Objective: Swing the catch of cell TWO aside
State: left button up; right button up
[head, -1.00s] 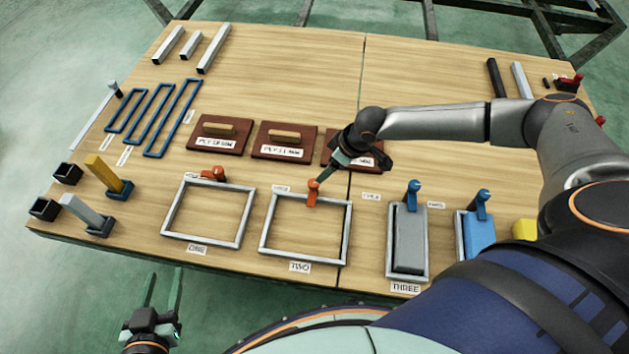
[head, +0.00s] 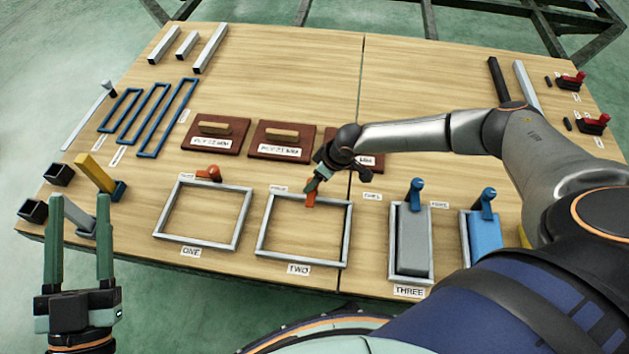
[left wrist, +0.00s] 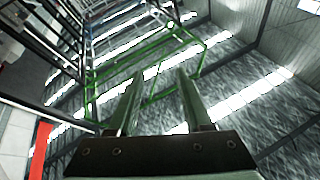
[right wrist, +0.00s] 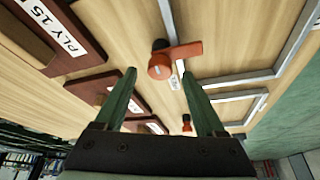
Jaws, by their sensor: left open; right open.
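Cell TWO is a grey rectangular frame (head: 262,228) with bare board inside. Its orange catch (head: 311,199) lies over the frame's far edge and points into the cell. In the right wrist view the catch (right wrist: 182,57) shows large, just beyond my fingertips, with its round knob at left and its arm pointing right. My right gripper (head: 312,184) is open over the knob end, its fingers partly hiding it; contact cannot be told. It also shows in the right wrist view (right wrist: 163,95). My left gripper (head: 80,200) is open and empty, pointing upward before the board's left end.
Cell ONE's orange catch (head: 208,173) lies sideways along its frame (head: 158,215). Cell THREE (head: 392,243) holds a grey block under a blue catch (head: 415,190). Brown plywood panels (head: 281,140) lie behind the cells. A yellow post (head: 95,173) stands at left.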

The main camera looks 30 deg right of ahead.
pick_arm(q)
jog(key=shift+s+d+r+m+t+h, duration=0.1)
jog(key=shift+s+r+m+t+h, duration=0.2)
jog(key=shift+r, duration=0.35)
jog(key=shift+s+d+r+m+t+h, duration=0.1)
jog(key=shift+s+r+m+h, duration=0.25)
jog(key=shift+r+h, duration=0.2)
jog(key=shift+s+r+m+t+h, duration=0.25)
jog(key=shift+s+r+h, duration=0.1)
jog(key=shift+r, duration=0.35)
pick_arm(e)
jog(key=shift+x, duration=0.8)
jog(key=shift+c, duration=0.2)
grip_shut()
